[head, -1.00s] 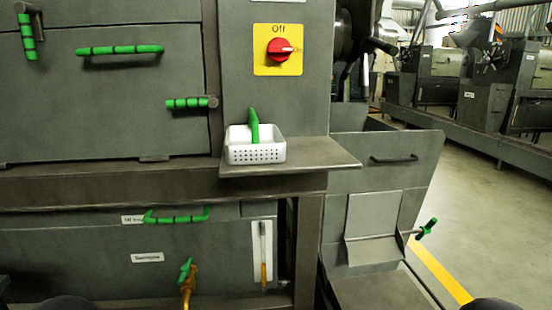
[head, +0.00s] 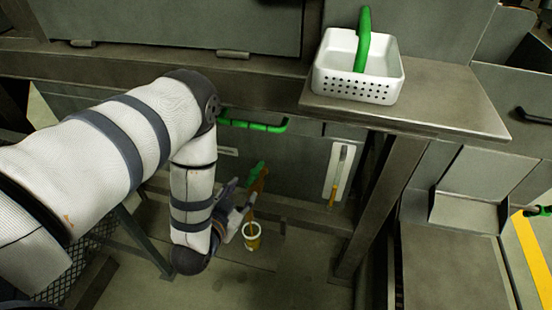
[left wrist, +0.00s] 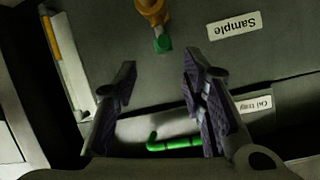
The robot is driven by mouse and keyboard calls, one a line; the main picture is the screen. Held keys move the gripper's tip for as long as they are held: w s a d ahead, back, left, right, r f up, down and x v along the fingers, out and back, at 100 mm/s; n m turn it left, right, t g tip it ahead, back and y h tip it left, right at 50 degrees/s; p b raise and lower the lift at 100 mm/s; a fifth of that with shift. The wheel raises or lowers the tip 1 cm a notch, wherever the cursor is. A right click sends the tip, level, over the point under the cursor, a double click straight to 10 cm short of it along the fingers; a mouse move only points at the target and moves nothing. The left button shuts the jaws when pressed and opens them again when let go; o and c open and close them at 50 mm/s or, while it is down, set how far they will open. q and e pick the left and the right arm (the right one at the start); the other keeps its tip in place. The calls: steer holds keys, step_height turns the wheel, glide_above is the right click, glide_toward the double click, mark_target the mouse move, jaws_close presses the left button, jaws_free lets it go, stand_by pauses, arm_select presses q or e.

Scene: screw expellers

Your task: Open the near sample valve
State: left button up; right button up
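The sample valve (head: 259,184) has a brass body and a green handle (head: 257,171), low on the machine's front. In the left wrist view the picture is upside down, and the valve (left wrist: 152,12) with its green handle (left wrist: 162,43) shows beyond the fingertips, between the two finger lines. My left gripper (head: 236,203) is just left of the valve in the head view, partly hidden behind its own wrist. In the wrist view my left gripper (left wrist: 160,75) is open, with nothing between its fingers. My right gripper is not in view.
A shelf (head: 440,115) with a white basket (head: 345,83) juts out above; a support post (head: 385,200) stands right.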

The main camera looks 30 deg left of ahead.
mark_target(252, 178)
arm_select(q)
steer(key=b+x, duration=0.2)
steer(key=x, duration=0.8)
steer(key=shift+s+f, duration=0.1)
steer(key=shift+f, duration=0.05)
steer(key=shift+w+a, duration=0.15)
steer(key=shift+w, duration=0.5)
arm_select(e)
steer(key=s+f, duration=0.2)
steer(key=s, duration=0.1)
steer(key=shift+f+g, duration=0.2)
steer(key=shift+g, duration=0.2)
arm_select(q)
steer(key=shift+c, duration=0.6)
